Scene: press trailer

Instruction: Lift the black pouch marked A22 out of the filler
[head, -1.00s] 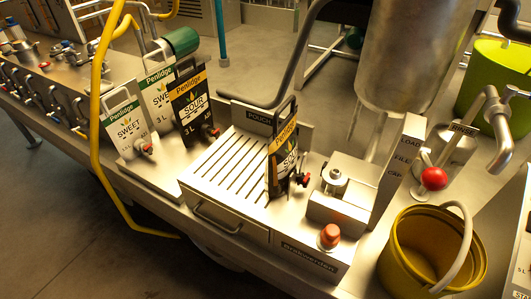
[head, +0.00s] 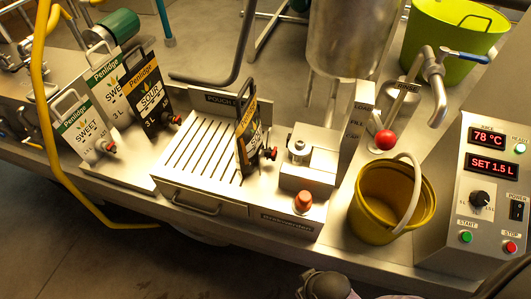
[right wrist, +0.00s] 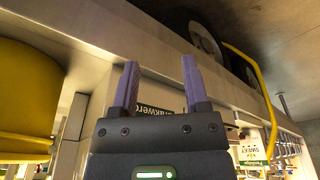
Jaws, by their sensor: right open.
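A black pouch (head: 247,138) with an orange Penlidge band and a handle loop stands in the filler (head: 200,146), beside the capping block. Its red and black tap points right; its code is too small to read. A second black pouch (head: 148,97), marked SOUR 3 L, stands at the left among white SWEET pouches. My right gripper (right wrist: 159,62) is open and empty in the right wrist view, its two purple fingers apart before the filler's front nameplate. Only a grey part of my arm shows at the bottom of the head view. My left gripper is not in view.
A yellow bucket (head: 384,211) stands right of the filler; its side also fills the left of the right wrist view (right wrist: 25,90). A red knob (head: 385,140) and an orange button (head: 304,200) stick up nearby. A control panel (head: 492,210) stands at the far right. A yellow hose hangs at the left.

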